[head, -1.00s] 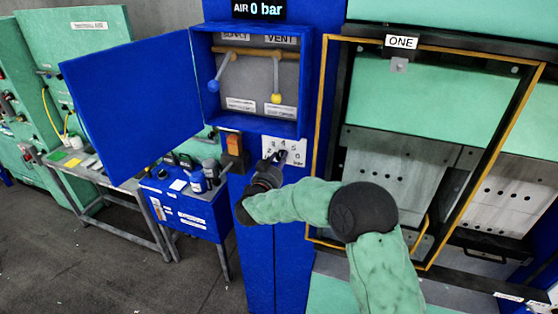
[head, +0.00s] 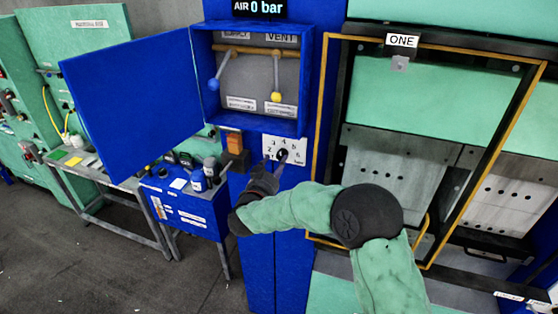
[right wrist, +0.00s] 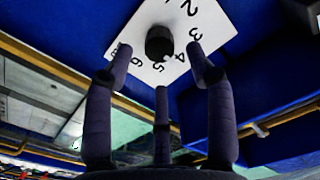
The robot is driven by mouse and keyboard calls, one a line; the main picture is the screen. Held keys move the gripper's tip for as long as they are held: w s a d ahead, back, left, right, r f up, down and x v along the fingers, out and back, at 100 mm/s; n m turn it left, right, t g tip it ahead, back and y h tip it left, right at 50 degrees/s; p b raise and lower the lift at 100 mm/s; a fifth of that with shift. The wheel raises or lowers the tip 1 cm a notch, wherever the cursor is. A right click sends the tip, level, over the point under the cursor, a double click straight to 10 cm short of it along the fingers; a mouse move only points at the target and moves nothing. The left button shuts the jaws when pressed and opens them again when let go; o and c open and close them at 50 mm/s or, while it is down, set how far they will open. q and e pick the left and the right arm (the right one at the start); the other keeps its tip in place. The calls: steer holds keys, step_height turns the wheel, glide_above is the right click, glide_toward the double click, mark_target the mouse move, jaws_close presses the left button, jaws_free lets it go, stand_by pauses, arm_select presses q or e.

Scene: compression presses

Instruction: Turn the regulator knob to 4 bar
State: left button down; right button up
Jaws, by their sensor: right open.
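The black regulator knob (head: 282,155) sits on a white numbered plate (head: 298,145) on the blue column. The knob also shows in the right wrist view (right wrist: 159,42), with the plate (right wrist: 212,22) behind it. I cannot tell where its pointer stands. My right gripper (head: 270,168) is open just in front of and below the knob, at its left. In the right wrist view its fingertips (right wrist: 159,62) are spread left, right and below the knob, with no visible grip on it. The display (head: 257,9) reads AIR 0 bar. My left gripper is not in view.
Above the knob is an open blue cabinet (head: 303,90) with a blue-handled (head: 213,85) and a yellow-handled lever (head: 276,97). Its door (head: 135,95) swings left. Press ONE's yellow frame (head: 322,120) stands close on the right.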

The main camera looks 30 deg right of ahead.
steer(key=v, duration=0.8)
steer(key=shift+s, duration=0.1)
steer(key=a+f+n+y+b, duration=0.3)
steer(key=f+y+b, duration=0.15)
steer(key=f, duration=0.85)
steer(key=a+f+n+y+b, duration=0.25)
steer(key=f+b, duration=0.25)
steer(key=f, duration=0.9)
steer(key=a+f+n+y+b, duration=0.2)
steer(key=a+f+y+b, duration=0.2)
steer(key=f, duration=0.9)
steer(key=s+a+f+n+g+y+b, duration=0.1)
steer(key=s+a+f+g+y+b, duration=0.15)
steer(key=s+f, duration=0.45)
steer(key=s+a+f+n+g+y+b, duration=0.1)
steer(key=s+a+f+g+b, duration=0.2)
steer(key=f, duration=0.9)
steer(key=s+a+f+g+y+b, duration=0.1)
steer(key=s+f+g+b, duration=0.1)
steer(key=s+f, duration=0.2)
steer(key=s+a+f+g+y+b, duration=0.1)
steer(key=s+a+f+b, duration=0.1)
steer(key=s, duration=0.5)
steer(key=s+a+f+n+g+y+b, duration=0.1)
steer(key=s+f+g+b, duration=0.1)
steer(key=s+f, duration=0.3)
steer(key=shift+s+a+f+g+b, duration=0.2)
steer(key=shift+a+f+g+b, duration=0.15)
steer(key=shift+f+b, duration=0.55)
